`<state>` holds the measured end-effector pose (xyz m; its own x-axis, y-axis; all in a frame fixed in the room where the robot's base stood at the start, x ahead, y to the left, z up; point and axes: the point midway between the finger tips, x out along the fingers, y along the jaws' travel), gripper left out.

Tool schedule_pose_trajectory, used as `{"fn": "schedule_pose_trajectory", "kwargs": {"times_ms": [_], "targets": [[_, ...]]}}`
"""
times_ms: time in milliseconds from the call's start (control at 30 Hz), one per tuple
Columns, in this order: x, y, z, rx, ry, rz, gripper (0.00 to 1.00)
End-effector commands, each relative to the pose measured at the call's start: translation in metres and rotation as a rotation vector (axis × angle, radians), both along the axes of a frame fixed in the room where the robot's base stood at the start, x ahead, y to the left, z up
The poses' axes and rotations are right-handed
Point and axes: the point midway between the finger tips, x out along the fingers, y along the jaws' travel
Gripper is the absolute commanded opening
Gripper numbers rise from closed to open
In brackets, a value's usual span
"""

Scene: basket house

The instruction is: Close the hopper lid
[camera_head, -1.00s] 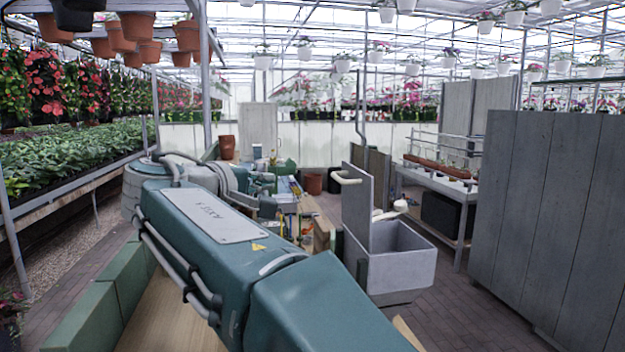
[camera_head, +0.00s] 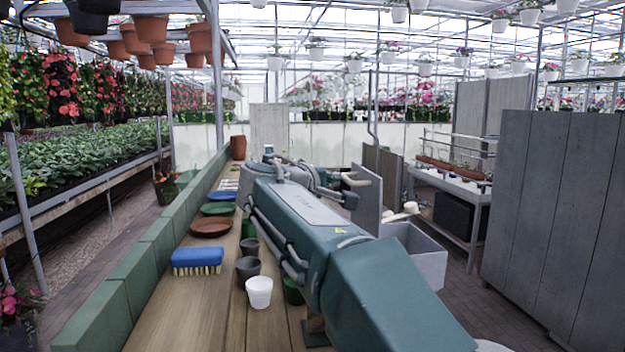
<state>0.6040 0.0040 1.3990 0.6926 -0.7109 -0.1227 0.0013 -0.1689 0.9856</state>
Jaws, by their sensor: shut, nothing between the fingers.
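The hopper (camera_head: 418,252) is an open grey box right of centre, its lower left part hidden behind my arm. Its lid (camera_head: 368,205) is a flat grey panel standing upright at the box's left side, so the hopper is open. My gripper (camera_head: 346,198) is small in view at the far end of my teal arm, just left of the lid and below the handle. It is shut and empty. I cannot tell whether it touches the lid.
A wooden bench (camera_head: 190,315) with a green edge runs along the left. On it are a blue brush (camera_head: 197,258), a brown dish (camera_head: 211,227), a white cup (camera_head: 259,292) and dark pots. A tall grey panel (camera_head: 550,220) stands at right, with paved floor before it.

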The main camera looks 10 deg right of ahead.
Motion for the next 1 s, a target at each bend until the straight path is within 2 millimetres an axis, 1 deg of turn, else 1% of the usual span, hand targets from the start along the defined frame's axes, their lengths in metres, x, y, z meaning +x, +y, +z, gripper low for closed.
{"fn": "schedule_pose_trajectory", "kwargs": {"times_ms": [467,700,900,1000], "targets": [[0.000,0.000,0.000,0.005,-0.001,0.001,0.00],[0.000,-0.011,0.005,0.069,-0.003,-0.001,0.00],[0.000,-0.015,0.007,0.109,-0.002,-0.001,0.00],[0.000,-0.021,0.009,0.147,-0.003,-0.002,0.00]]}}
